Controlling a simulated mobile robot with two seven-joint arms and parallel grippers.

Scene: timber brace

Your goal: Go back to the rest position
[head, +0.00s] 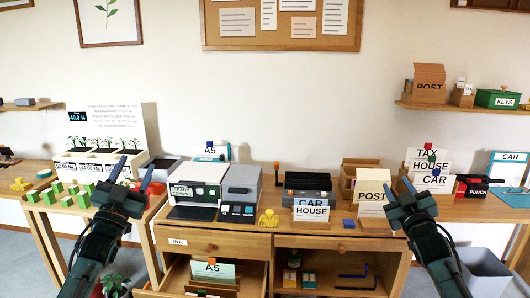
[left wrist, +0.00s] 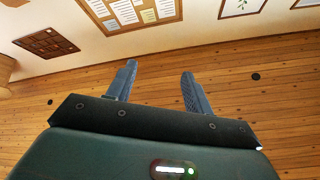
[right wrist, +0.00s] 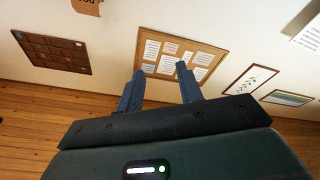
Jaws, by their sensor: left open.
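My left gripper (head: 132,172) is raised in front of the left part of the benches, in the head view. Its two fingers stand apart with nothing between them, as the left wrist view (left wrist: 157,76) also shows. My right gripper (head: 397,188) is raised in front of the right part of the desk, near the TAX, HOUSE and CAR cards (head: 432,162). Its fingers stand apart and empty in the right wrist view (right wrist: 160,72). Both grippers point up and away, and neither touches anything that I can see.
A desk carries a printer-like machine (head: 196,183), a POST holder (head: 372,192) and a CAR HOUSE card (head: 311,209). Its drawer with an A5 card (head: 211,269) is open. Green blocks (head: 68,200) lie on the left bench. A grey bin (head: 486,270) stands at right.

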